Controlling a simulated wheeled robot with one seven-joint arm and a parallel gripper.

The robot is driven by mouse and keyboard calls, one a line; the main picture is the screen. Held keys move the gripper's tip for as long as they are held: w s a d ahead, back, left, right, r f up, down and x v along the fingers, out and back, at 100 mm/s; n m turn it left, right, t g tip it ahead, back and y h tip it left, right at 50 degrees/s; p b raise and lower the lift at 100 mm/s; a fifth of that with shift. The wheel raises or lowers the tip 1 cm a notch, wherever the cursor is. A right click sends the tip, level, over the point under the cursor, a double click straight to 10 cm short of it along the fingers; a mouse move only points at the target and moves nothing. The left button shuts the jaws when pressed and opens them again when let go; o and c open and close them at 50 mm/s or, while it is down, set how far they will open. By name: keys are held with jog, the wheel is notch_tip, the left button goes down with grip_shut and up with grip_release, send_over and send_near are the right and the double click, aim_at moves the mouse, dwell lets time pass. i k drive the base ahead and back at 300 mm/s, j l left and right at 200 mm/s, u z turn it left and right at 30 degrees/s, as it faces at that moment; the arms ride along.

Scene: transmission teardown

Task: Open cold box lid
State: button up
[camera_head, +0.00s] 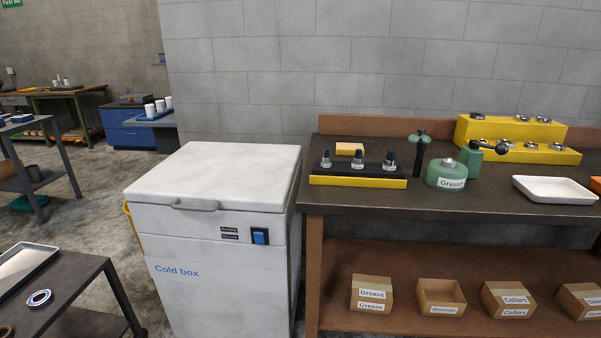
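The cold box (215,265) is a white chest with blue "Cold box" lettering on its front, standing on the floor left of the workbench. Its white lid (220,172) lies flat and closed on top. A grey bar handle (195,205) is on the lid's front edge. A blue switch (260,236) and two small dark labels are on the front at the right, below the lid. The inside of the box is hidden by the lid. My gripper is not in view.
A workbench (450,203) with tools, a green grease pot (447,174) and a white tray (555,190) adjoins the box's right side. Cardboard boxes sit on its lower shelf. A dark table (60,296) stands at lower left. Concrete floor shows between that table and the box.

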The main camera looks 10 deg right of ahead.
aim_at(199, 177)
jog(key=i+j+u, duration=0.15)
jog(key=i, duration=0.8)
